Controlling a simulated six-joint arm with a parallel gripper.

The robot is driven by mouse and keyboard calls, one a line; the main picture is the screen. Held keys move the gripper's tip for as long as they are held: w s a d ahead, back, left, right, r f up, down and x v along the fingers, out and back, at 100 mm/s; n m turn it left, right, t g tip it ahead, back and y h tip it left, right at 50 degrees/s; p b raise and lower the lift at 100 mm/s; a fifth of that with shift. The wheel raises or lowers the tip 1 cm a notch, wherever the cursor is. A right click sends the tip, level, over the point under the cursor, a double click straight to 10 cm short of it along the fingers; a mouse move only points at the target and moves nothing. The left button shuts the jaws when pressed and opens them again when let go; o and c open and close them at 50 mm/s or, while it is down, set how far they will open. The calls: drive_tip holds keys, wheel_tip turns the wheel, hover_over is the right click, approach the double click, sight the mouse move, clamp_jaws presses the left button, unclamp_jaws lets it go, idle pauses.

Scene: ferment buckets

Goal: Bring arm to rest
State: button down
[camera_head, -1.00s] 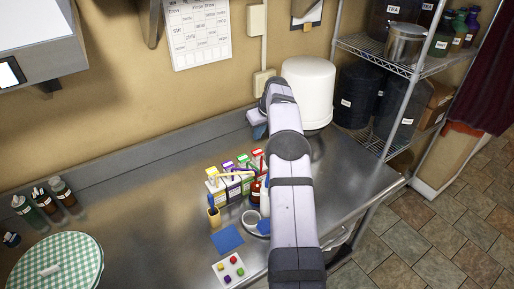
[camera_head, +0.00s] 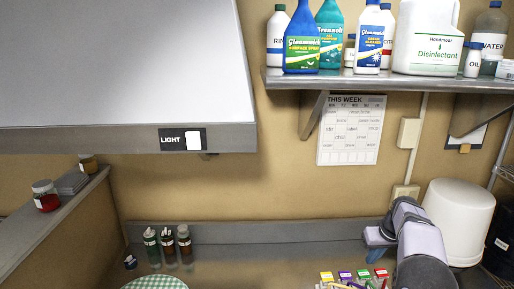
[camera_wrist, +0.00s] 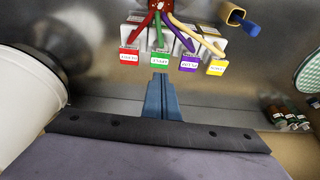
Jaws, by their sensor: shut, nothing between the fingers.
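My gripper (camera_wrist: 160,98) shows in the wrist view as two blue fingers pressed together, with nothing between them. In the head view its blue end (camera_head: 376,242) is at the left of my arm, near the back wall over the steel counter (camera_head: 240,262). In the wrist view the fingers point toward a row of labelled boxes, red (camera_wrist: 129,55), green (camera_wrist: 160,55), purple (camera_wrist: 189,62) and yellow (camera_wrist: 217,66), and look apart from them.
A white bucket (camera_head: 457,215) stands right beside my arm. Dark bottles (camera_head: 168,246) and a green checked cloth (camera_head: 155,284) are at the left of the counter. A shelf (camera_head: 370,80) of cleaning bottles and a grey hood (camera_head: 120,70) are above. The counter's middle back is clear.

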drive_tip(key=s+a+f+g+b, duration=0.2)
drive_tip(key=s+a+f+b, duration=0.2)
drive_tip(key=s+a, duration=1.2)
drive_tip(key=s+a+f+g+b, duration=0.1)
drive_tip(key=s+a+f, duration=0.2)
drive_tip(key=s, duration=0.6)
drive_tip(key=s+a+f+b, duration=0.2)
drive_tip(key=s+a+f, duration=0.2)
drive_tip(key=s, duration=0.6)
drive_tip(key=shift+s+a+f+g, duration=0.15)
drive_tip(key=shift+a+f+g, duration=0.05)
drive_tip(key=shift+a+g, duration=0.25)
drive_tip(key=shift+b, duration=0.35)
